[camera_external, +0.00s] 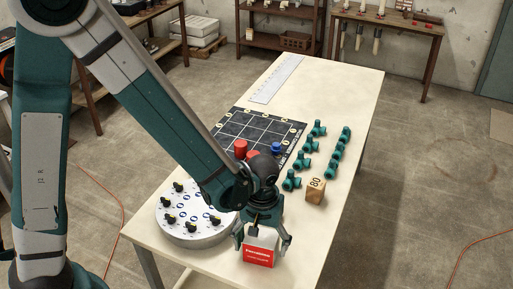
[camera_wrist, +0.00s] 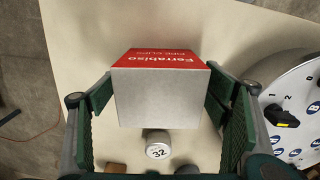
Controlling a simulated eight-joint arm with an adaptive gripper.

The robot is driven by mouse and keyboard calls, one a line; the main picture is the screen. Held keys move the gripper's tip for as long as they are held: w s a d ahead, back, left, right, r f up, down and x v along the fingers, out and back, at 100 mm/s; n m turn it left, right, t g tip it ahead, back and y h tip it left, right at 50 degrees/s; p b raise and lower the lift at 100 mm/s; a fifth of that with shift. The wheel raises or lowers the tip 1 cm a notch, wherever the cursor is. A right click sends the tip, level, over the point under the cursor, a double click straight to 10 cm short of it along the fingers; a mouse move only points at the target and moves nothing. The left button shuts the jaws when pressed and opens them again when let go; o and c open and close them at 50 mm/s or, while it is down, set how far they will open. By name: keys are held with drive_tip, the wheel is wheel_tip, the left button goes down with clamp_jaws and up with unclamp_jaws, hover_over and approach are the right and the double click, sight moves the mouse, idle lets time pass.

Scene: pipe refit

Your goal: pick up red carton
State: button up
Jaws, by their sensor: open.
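The red carton (camera_external: 259,253) is a small box with a red printed face and white-grey sides. It stands upright on the near end of the table. In the wrist view the carton (camera_wrist: 157,95) fills the middle, its grey side toward the camera and its red printed face at the top. My gripper (camera_external: 264,237) is lowered over the carton in the external view. In the wrist view my gripper (camera_wrist: 163,120) is open, with one green-padded finger on each side of the carton. Small gaps seem to show between pads and carton, though contact is hard to judge.
A round white dial plate (camera_external: 196,238) with black knobs is close left of the carton. A wooden block marked 80 (camera_external: 316,190), teal pipe fittings (camera_external: 305,163) and a black grid board (camera_external: 252,128) lie farther back.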

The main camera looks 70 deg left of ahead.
idle(0.3)
drive_tip(key=c, duration=1.1)
drive_tip(key=shift+r, duration=0.15)
drive_tip(key=shift+c, duration=0.2)
drive_tip(key=shift+r+p, duration=0.8)
drive_tip(key=shift+r, duration=4.05)
